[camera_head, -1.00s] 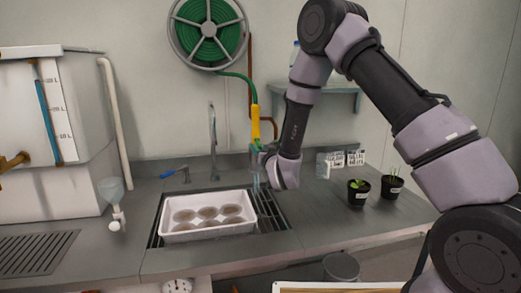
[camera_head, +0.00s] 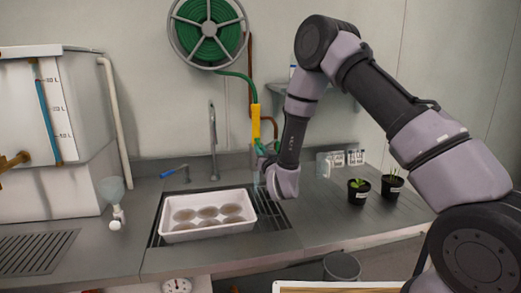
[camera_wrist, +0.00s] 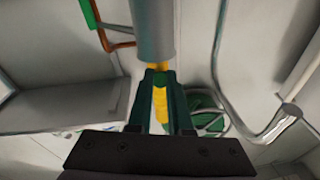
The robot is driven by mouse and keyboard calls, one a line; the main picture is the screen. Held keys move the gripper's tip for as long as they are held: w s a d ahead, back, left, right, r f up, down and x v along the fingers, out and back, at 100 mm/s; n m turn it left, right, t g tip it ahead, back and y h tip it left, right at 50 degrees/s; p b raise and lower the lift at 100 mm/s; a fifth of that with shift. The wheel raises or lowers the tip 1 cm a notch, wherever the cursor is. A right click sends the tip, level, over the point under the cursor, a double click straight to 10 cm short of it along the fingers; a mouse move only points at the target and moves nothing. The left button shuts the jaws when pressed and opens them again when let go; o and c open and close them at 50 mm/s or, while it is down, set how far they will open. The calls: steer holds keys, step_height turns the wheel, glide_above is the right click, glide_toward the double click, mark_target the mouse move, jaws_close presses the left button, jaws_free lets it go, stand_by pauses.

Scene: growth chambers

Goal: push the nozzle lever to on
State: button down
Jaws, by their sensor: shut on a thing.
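The yellow nozzle (camera_head: 256,122) hangs upright from a green hose above the sink, in the middle of the head view. In the wrist view the nozzle's yellow body (camera_wrist: 160,105) lies between the two dark green fingers of my gripper (camera_wrist: 161,78), and a grey cylinder (camera_wrist: 152,35) continues from it beyond the fingertips. My gripper is shut on the nozzle. In the head view my gripper (camera_head: 263,149) is at the nozzle's lower part, reaching in from the right. I cannot pick out the lever or its position; the fingers and wrist hide that area.
A white tray (camera_head: 168,229) with several round brown pots stands over the sink grate, below and left of my gripper. A metal faucet (camera_head: 212,140) stands behind it. Two black plant pots (camera_head: 358,197) are on the counter at right. A wall shelf (camera_head: 335,95) is behind my arm.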

steer(key=c, duration=0.8)
jaws_free()
steer(key=v, duration=1)
steer(key=shift+s+d+f, duration=0.1)
steer(key=shift+s+d, duration=0.05)
steer(key=shift+s, duration=0.2)
